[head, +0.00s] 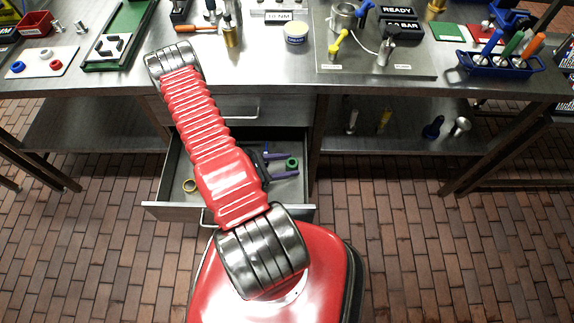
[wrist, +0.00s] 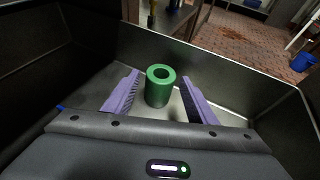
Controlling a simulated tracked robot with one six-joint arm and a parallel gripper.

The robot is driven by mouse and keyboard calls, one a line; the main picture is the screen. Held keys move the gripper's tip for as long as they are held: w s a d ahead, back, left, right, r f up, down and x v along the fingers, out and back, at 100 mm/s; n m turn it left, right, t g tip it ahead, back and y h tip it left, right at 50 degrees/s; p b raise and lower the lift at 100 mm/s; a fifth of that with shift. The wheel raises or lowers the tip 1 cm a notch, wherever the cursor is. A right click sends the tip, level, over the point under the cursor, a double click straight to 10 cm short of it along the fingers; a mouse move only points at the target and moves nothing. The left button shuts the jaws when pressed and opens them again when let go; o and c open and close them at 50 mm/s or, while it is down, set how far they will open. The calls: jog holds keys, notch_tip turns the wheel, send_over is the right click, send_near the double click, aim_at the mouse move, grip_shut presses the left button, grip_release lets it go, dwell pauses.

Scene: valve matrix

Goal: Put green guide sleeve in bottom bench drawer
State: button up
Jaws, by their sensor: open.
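The green guide sleeve (wrist: 158,92) stands upright on the floor of the open bottom bench drawer (wrist: 250,85), between the two purple fingers of my gripper (wrist: 158,96) in the wrist view. A gap shows on each side of the sleeve, so the fingers are open and apart from it. In the head view the sleeve (head: 291,163) shows between the purple fingers inside the pulled-out drawer (head: 158,208). My arm partly covers the drawer's left and middle part.
The closed drawer (head: 259,108) is just above. The bench top (head: 280,65) holds trays, tools and fittings. Drawer walls stand around my gripper.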

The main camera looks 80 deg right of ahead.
jog(key=shift+r, duration=0.15)
jog(key=v, duration=1.2)
dwell(0.6)
jog(key=shift+r, duration=0.1)
